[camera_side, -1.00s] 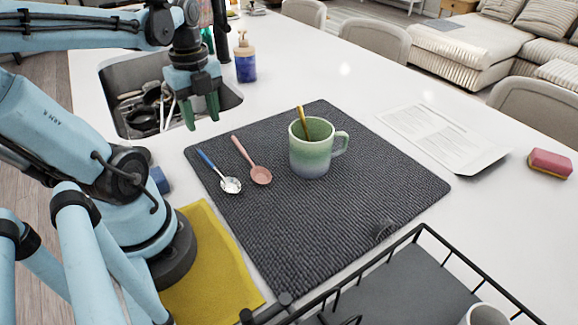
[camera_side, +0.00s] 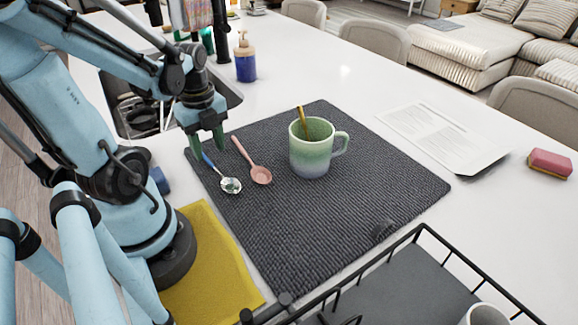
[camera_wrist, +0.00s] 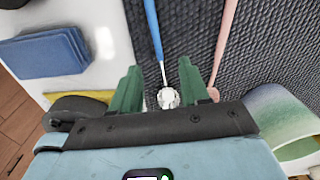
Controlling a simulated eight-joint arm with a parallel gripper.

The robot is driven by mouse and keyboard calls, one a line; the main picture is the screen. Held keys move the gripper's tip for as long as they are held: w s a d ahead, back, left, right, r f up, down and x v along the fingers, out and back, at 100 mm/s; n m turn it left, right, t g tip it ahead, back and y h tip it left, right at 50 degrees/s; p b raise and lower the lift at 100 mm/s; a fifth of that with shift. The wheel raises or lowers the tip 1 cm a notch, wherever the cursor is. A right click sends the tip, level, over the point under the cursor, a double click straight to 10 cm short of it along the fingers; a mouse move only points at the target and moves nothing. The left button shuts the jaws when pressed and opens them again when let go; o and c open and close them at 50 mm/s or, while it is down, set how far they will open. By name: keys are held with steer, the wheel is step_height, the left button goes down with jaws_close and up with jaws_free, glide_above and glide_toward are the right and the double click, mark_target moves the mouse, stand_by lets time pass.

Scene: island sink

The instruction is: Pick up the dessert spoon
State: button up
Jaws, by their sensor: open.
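A spoon with a blue handle and a metal bowl (camera_side: 231,186) lies on the dark mat, and it also shows in the wrist view (camera_wrist: 154,30). A pink spoon (camera_side: 261,175) lies just to its right, also at the right in the wrist view (camera_wrist: 223,40). A third, gold spoon (camera_side: 302,122) stands in the green mug (camera_side: 311,160). The pictures do not tell which is called the dessert spoon. My gripper (camera_side: 207,150) is open and empty above the blue handle. In the wrist view, the blue-handled spoon lies between its green fingers (camera_wrist: 159,68), with its bowl partly hidden.
The dark mat (camera_side: 330,225) has clear room in front of the mug. A sink (camera_side: 225,98) lies behind my gripper, with a soap bottle (camera_side: 246,62) beside it. A wire rack (camera_side: 400,245) stands in front.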

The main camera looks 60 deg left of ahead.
mark_target(212, 164)
steer(key=shift+f, duration=2.05)
jaws_close()
